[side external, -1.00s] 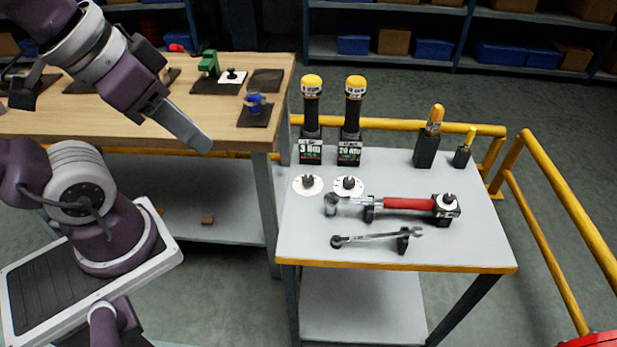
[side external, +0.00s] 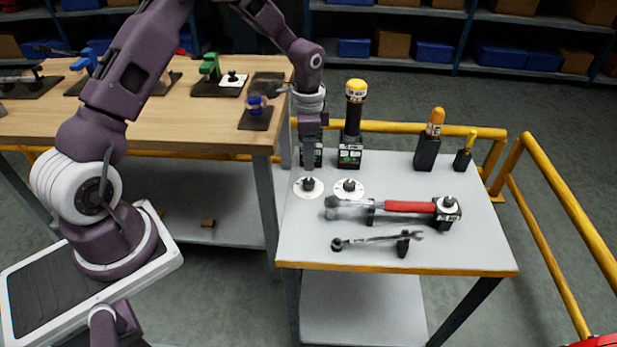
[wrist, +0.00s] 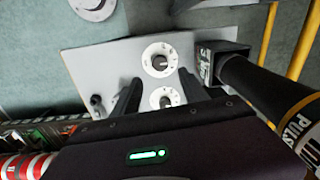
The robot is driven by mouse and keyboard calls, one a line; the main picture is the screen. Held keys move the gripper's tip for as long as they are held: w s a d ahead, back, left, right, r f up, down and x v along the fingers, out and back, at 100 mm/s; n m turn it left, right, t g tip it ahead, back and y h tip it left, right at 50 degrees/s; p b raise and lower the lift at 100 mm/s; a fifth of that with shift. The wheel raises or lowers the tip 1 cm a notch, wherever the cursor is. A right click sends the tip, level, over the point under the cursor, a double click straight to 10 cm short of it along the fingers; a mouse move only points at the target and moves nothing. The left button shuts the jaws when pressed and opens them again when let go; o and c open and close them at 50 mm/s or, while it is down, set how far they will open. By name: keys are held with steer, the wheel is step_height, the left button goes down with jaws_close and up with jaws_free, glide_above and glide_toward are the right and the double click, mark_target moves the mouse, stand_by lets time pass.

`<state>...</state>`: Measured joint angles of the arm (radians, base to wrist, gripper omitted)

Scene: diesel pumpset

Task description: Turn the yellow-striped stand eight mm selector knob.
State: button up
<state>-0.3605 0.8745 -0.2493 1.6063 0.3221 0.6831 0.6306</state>
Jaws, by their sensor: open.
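Two white dials with dark selector knobs lie on the grey cart top, a left knob (side external: 309,184) and a right knob (side external: 349,185). I cannot read which label says eight mm. My gripper (side external: 309,166) points down just above the left knob, open and apparently empty. In the wrist view my open fingers (wrist: 157,85) frame the two dials, with a nearer knob (wrist: 165,101) and a farther knob (wrist: 159,62).
A red-handled wrench (side external: 408,206) and a spanner (side external: 375,239) lie on holders at the cart's front. Two small yellow-topped holders (side external: 427,152) stand at the back right. A wooden bench (side external: 150,120) is left; yellow rails (side external: 550,220) border the cart.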

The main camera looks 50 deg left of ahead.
mark_target(308, 181)
step_height(308, 181, down, 9)
steer(key=shift+a+f, duration=0.1)
jaws_close()
stand_by(0.3)
